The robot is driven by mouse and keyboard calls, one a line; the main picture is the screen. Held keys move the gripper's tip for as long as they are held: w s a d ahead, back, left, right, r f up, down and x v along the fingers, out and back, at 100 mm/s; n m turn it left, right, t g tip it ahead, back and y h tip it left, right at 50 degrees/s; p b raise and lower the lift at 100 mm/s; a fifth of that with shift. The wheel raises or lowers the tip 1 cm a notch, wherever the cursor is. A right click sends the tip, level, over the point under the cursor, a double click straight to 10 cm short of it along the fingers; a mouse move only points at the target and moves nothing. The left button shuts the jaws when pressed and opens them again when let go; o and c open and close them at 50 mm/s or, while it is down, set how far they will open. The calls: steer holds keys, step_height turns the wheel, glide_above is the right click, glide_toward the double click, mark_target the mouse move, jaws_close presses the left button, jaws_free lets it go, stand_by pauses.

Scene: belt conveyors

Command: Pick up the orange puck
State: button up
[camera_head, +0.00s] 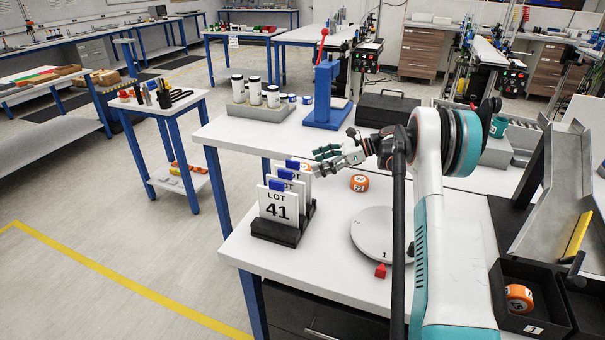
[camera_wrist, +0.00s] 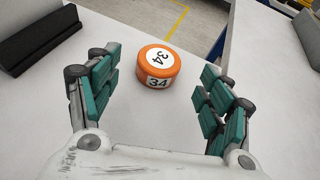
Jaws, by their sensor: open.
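In the wrist view, an orange puck (camera_wrist: 159,67) with a white top marked 34 lies flat on the white table. It sits ahead of and between the spread teal finger pads of my gripper (camera_wrist: 156,84), which is open and empty. In the head view, my gripper (camera_head: 318,160) points left at the table's far side, behind the lot cards. A bit of orange (camera_head: 307,168) shows by its fingertips, mostly hidden by the cards; it looks like the same puck. A second orange puck (camera_head: 359,183) lies farther right, near the round white plate (camera_head: 376,234).
The LOT 41 card holder (camera_head: 276,230) stands at the table's left edge. A blue press (camera_head: 326,95) and a grey block with white jars (camera_head: 259,108) stand behind. A red piece (camera_head: 380,271) lies in front. Another orange puck (camera_head: 519,298) sits in a black bin (camera_head: 548,318).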

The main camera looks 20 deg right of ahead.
mark_target(305, 167)
steer(key=b+x, duration=0.2)
steer(key=x, duration=0.3)
steer(key=shift+f, duration=0.15)
steer(key=c, duration=1.2)
